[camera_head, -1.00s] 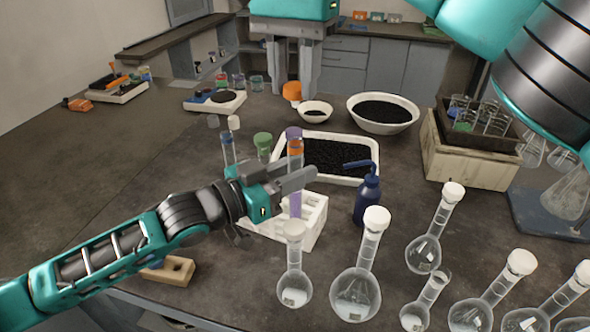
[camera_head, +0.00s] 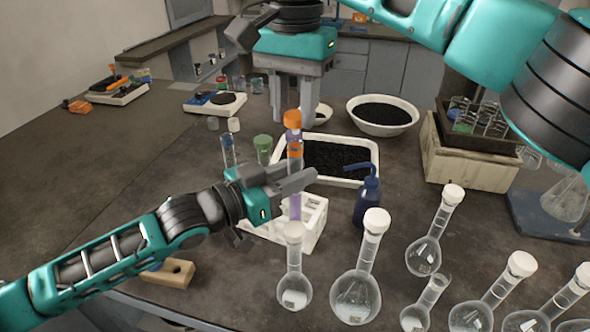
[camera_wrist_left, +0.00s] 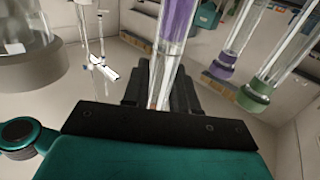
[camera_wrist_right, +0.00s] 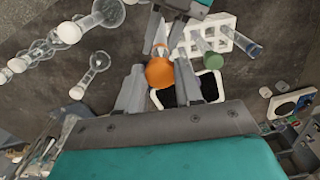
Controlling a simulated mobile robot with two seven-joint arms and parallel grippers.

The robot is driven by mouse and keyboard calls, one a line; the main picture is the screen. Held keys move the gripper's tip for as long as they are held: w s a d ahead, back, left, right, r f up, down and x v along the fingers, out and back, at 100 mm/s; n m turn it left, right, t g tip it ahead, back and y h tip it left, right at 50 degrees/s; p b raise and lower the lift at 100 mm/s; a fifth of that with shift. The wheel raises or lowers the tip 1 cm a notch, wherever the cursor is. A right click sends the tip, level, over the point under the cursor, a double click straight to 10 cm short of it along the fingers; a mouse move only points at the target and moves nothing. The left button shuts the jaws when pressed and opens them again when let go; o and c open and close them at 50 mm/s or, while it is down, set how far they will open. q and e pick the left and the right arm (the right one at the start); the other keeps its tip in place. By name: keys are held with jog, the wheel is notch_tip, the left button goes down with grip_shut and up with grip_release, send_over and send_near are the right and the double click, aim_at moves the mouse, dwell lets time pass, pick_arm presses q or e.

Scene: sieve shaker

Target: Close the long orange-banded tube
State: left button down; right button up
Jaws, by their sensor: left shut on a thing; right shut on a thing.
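The long orange-banded tube (camera_head: 295,178) stands upright with purple contents low in it and an orange band (camera_head: 295,150) near its top. My left gripper (camera_head: 300,182) is shut on it from the left; the left wrist view also shows the tube (camera_wrist_left: 169,60). An orange cap (camera_head: 292,117) is pinched between the fingertips of my right gripper (camera_head: 292,108), which points down from above. The cap shows large in the right wrist view (camera_wrist_right: 160,72). In the head view it appears above the tube's top, apart from it. I cannot tell their exact alignment in depth.
The white rack (camera_head: 311,226) is just behind and below the left gripper. A blue wash bottle (camera_head: 367,203) is at the right, a black-filled tray (camera_head: 372,168) behind, and several flasks (camera_head: 356,290) in front.

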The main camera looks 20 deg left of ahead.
aim_at(293, 114)
jog(key=shift+s, duration=0.1)
dwell(0.5)
jog(key=shift+f, duration=0.95)
jog(key=shift+f, duration=0.55)
jog(key=m, duration=0.4)
jog(key=shift+a, duration=0.1)
jog(key=m, duration=0.5)
jog(key=shift+m, duration=0.3)
jog(key=m, duration=0.6)
jog(key=shift+a, duration=0.1)
jog(key=m, duration=0.4)
jog(key=shift+w, duration=0.25)
